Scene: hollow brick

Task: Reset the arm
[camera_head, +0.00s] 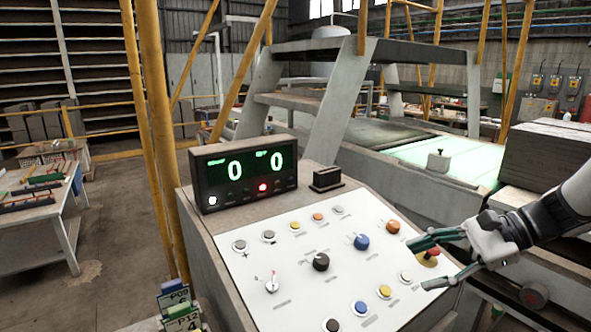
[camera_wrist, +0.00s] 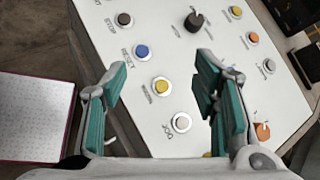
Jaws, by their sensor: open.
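My gripper (camera_head: 425,262) reaches in from the right over the right side of a sloped white control panel (camera_head: 290,290). Its teal-padded fingers are apart and nothing is between them. In the wrist view my gripper (camera_wrist: 160,100) is open above the panel (camera_wrist: 200,50). A yellow button (camera_wrist: 161,87), a blue button labelled RESET (camera_wrist: 141,51) and a white button labelled JOG (camera_wrist: 181,122) show between or just beyond the fingers. In the head view a red knob on a yellow base (camera_head: 428,257) sits partly behind the fingers.
A display box (camera_head: 245,173) showing two green zeros stands on the console's back edge, beside a small dark block (camera_head: 327,178). Yellow posts (camera_head: 155,150) rise at the left. Stacked grey slabs (camera_head: 545,155) stand at the right. A workbench (camera_head: 45,205) is at far left.

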